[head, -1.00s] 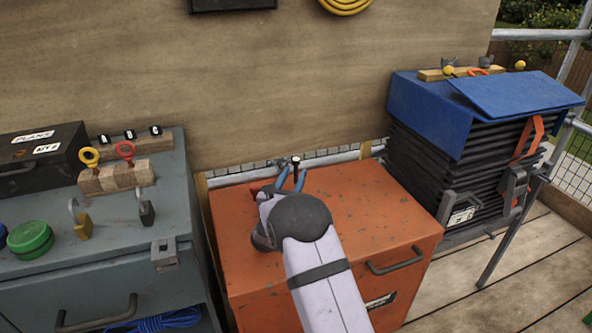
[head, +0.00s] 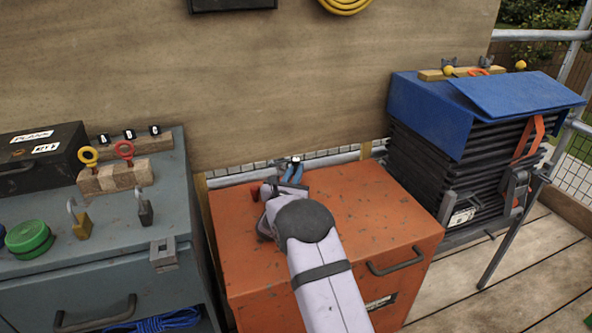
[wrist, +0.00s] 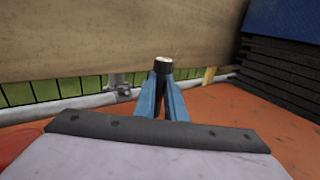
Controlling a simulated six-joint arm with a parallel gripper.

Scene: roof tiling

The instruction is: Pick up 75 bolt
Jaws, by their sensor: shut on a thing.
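The bolt (wrist: 163,67) shows in the wrist view as a dark upright cylinder with a bright, pale top. My gripper (wrist: 163,88) is shut on it, with a blue finger on either side just below its top. In the head view my gripper (head: 292,172) is over the back part of the orange chest (head: 345,235). There the bolt is small and mostly hidden by the fingers and wrist. I cannot tell whether its lower end touches the chest top.
A grey chest (head: 60,285) with padlocks, keys in a wooden block and a green round tin (head: 30,238) stands at the left. A stack of black tiles (head: 430,165) under a blue cover stands at the right. A wooden board (head: 300,90) rises behind.

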